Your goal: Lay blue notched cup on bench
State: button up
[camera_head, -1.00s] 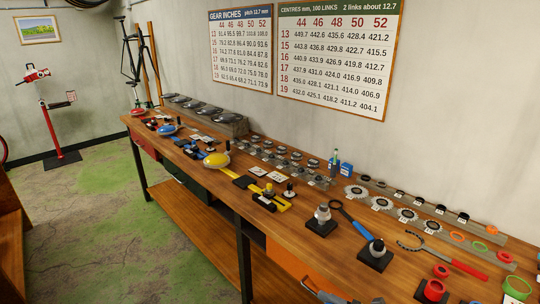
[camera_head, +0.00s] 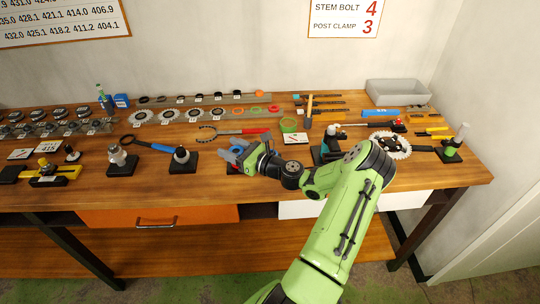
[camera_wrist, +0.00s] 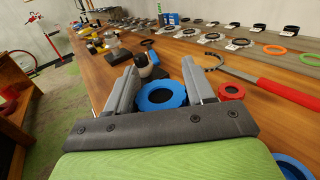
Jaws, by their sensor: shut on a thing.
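The blue notched cup (camera_wrist: 161,96) shows in the wrist view as a thick blue ring with a dark opening, between my two grey fingers. My gripper (camera_wrist: 158,82) is shut on it. In the head view my gripper (camera_head: 236,154) is low over the front part of the wooden bench (camera_head: 208,182), and only bits of blue show around the fingers. I cannot tell whether the cup touches the bench top.
A red ring-shaped cup (camera_wrist: 231,91) stands just right of my gripper. Another blue part (camera_wrist: 292,168) is at the lower right. A red-handled chain whip (camera_head: 240,131) lies behind. A black-based post (camera_head: 183,158) stands to the left. Bare wood lies between them.

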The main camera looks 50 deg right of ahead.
jog(key=s+d+r+m+h, duration=0.2)
jog(key=s+d+r+h, duration=0.1)
jog(key=d, duration=0.3)
jog(key=s+d+r+m+h, duration=0.2)
jog(key=d+h, duration=0.1)
jog(key=d, duration=0.2)
notch_tip(320, 180, down, 10)
jog(key=shift+d+r+b, duration=0.1)
jog(key=shift+r+b, duration=0.05)
jog(key=shift+b, duration=0.55)
jog(key=o, duration=1)
